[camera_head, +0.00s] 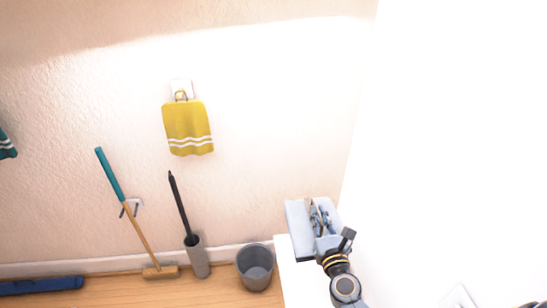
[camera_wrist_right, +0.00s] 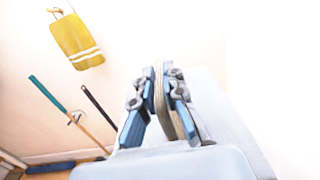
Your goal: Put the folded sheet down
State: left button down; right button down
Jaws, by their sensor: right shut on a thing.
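The folded sheet (camera_head: 298,215) is a pale blue, flat folded piece at the right of the head view, close to the wall. My right gripper (camera_head: 318,212) is shut on it, and the arm comes up from below. In the right wrist view the sheet (camera_wrist_right: 165,163) spreads pale around and below the gripper (camera_wrist_right: 163,105), whose two blue-grey fingers pinch a thin fold between them. I cannot tell whether the sheet touches the white surface (camera_head: 288,280) below it. My left gripper is not in view.
A grey bin (camera_head: 254,268) stands on the wooden floor left of the white surface. A brush in a grey holder (camera_head: 199,258) and a teal-handled broom (camera_head: 128,208) are farther left. A yellow towel (camera_head: 188,127) hangs on the wall. Strong light washes out the right side.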

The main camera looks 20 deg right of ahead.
jog(key=shift+s+a+f+y+b, duration=0.3)
jog(key=shift+s+a+b, duration=0.5)
jog(key=shift+b, duration=0.1)
jog(key=shift+s+a+n, duration=0.2)
jog(key=shift+a+n, duration=0.1)
jog(key=s+a+n+y+b, duration=0.2)
jog(key=s+a+y+b, duration=0.1)
jog(key=s+a+b, duration=0.6)
jog(key=s+a, duration=0.2)
jog(key=s, duration=0.1)
jog(key=shift+s+f+t+y+b, duration=0.15)
jog(key=shift+f+t+y+b, duration=0.15)
jog(key=shift+y+b, duration=0.1)
jog(key=shift+a, duration=0.1)
